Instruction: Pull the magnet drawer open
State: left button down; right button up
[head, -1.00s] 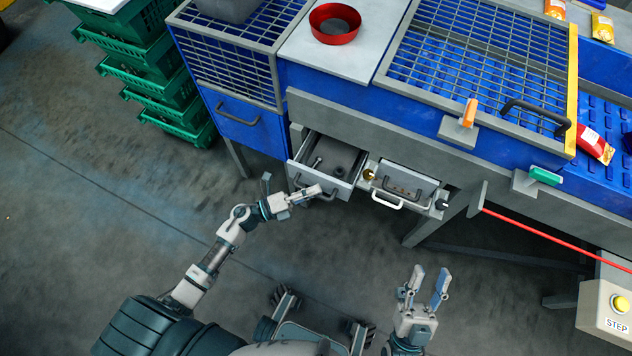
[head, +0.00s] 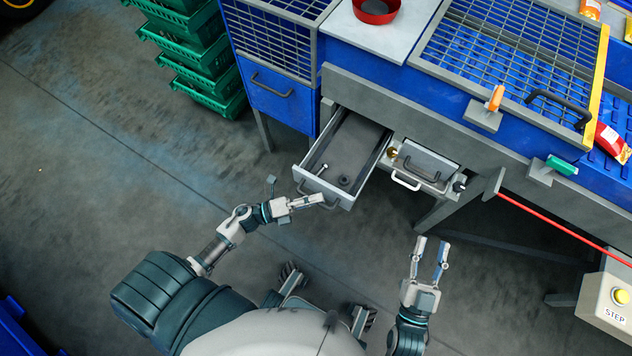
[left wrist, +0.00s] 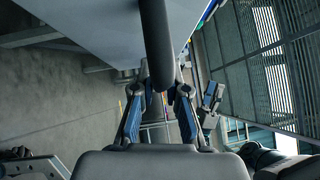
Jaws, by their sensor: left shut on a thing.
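The grey drawer (head: 341,144) under the conveyor bench is pulled far out, its inside showing. A small bolt-like piece (head: 321,169) and a dark round piece (head: 344,181) lie in its front part. My left gripper (head: 318,199) is shut on the drawer's dark handle (head: 333,204) at the drawer front. In the left wrist view the handle (left wrist: 156,45) runs as a dark bar between the fingers (left wrist: 158,100), with the pale drawer front (left wrist: 90,22) beside it. My right gripper (head: 431,257) is open and empty, over the floor to the right of the drawer.
A closed compartment with a white handle (head: 406,181) and a brass-coloured knob (head: 392,153) sits right of the drawer. Green crates (head: 205,70) are stacked at the upper left. Floor before the drawer is clear.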

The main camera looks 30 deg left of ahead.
pick_arm(q)
jog(key=shift+a+f, duration=0.1)
jog(key=shift+f, duration=0.2)
jog(key=c, duration=1.3)
grip_release()
jog(key=shift+o, duration=0.6)
jog(key=shift+r, duration=0.1)
jog(key=v, duration=1.2)
